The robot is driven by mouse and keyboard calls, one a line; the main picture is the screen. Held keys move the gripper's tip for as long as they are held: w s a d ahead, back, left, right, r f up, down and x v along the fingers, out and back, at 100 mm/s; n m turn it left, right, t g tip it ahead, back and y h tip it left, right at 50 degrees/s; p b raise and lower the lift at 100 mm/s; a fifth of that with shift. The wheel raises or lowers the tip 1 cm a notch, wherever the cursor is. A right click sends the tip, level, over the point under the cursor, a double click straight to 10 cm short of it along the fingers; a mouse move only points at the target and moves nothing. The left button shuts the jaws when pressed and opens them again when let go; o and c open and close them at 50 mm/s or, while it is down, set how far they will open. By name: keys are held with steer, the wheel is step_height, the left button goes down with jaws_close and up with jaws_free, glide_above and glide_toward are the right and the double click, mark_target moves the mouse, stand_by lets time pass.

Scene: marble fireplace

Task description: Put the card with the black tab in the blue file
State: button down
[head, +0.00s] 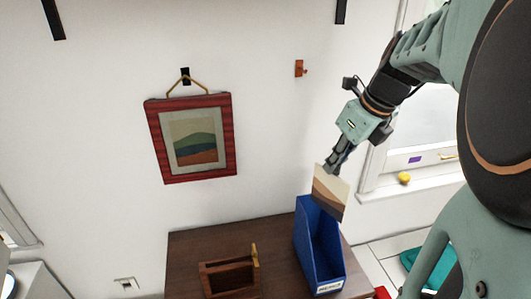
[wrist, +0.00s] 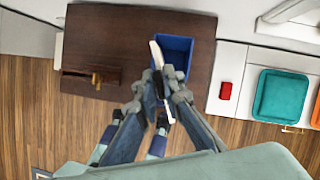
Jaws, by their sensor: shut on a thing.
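My gripper (head: 333,162) is shut on the upper edge of a card (head: 331,190) with cream and brown bands. The card hangs down, slightly tilted. No black tab can be made out; the fingers cover part of its top. The blue file (head: 322,262) stands upright on the dark wooden table, its open top facing up. In the head view the card's lower part overlaps the file's tall back end. In the wrist view my gripper (wrist: 158,95) holds the card (wrist: 156,52) edge-on, by the left side of the blue file (wrist: 175,43). I cannot tell whether its lower edge is inside.
A wooden holder (head: 230,278) stands left of the file on the table (head: 190,245). A red-framed picture (head: 233,135) hangs on the wall, with an orange hook (head: 299,68) to its right. A red object (wrist: 225,91) and teal tray (wrist: 277,95) lie to the right.

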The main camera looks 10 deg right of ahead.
step_height(320, 180, down, 23)
steer(key=b, duration=0.3)
steer(key=shift+b, duration=0.35)
steer(key=shift+f, duration=0.1)
steer(key=c, duration=2.5)
jaws_free()
steer(key=shift+f, duration=0.2)
steer(key=shift+o, duration=0.8)
steer(key=shift+r, duration=0.1)
